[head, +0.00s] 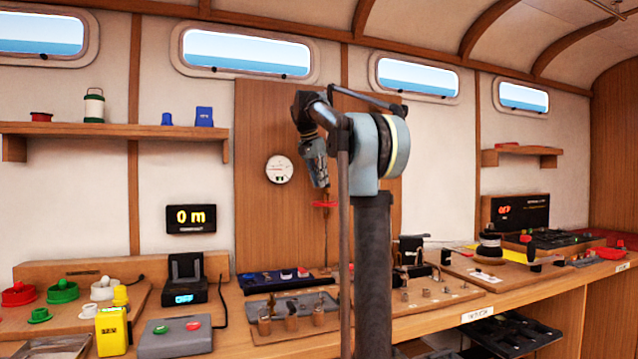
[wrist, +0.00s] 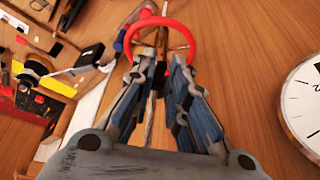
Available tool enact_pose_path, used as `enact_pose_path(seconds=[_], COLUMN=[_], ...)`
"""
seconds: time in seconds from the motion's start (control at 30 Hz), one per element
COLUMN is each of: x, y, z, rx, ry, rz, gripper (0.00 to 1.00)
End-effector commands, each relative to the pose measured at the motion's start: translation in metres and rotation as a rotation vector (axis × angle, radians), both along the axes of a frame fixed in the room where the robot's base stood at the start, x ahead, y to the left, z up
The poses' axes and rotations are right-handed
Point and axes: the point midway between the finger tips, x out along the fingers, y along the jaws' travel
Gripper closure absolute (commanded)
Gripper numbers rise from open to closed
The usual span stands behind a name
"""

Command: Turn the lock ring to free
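A red ring (wrist: 163,22) lies just beyond my fingertips in the wrist view, with a thin brown shaft or line through its middle. It also shows in the head view as a flat red shape (head: 325,204) in front of the wooden wall panel. I cannot tell for sure that it is the lock ring, nor read any marking on it. My gripper (wrist: 165,62) points at the ring, its fingers apart with nothing clearly between the tips. In the head view my gripper (head: 320,184) points down just above the ring. The fingers hide the ring's near side.
A round white gauge (head: 279,169) is on the panel left of my gripper; it fills the right edge of the wrist view (wrist: 305,105).

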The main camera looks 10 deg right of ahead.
Motion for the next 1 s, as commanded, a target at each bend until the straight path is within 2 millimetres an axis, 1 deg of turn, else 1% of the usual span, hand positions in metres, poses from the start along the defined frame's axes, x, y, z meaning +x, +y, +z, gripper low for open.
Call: enact_pose_path(seconds=[0.27,0.6,0.7,1.0], x=[0.0003,-0.0048,-0.0051,-0.0049], y=[-0.0013,-0.0074,-0.0079,-0.0077], z=[-0.0005,-0.0008,-0.0008,-0.0008], rx=[0.0,0.002,0.001,0.0], ry=[0.0,-0.001,-0.002,-0.001], rz=[0.009,0.184,0.211,0.217], gripper=[1.0,1.0,1.0,1.0])
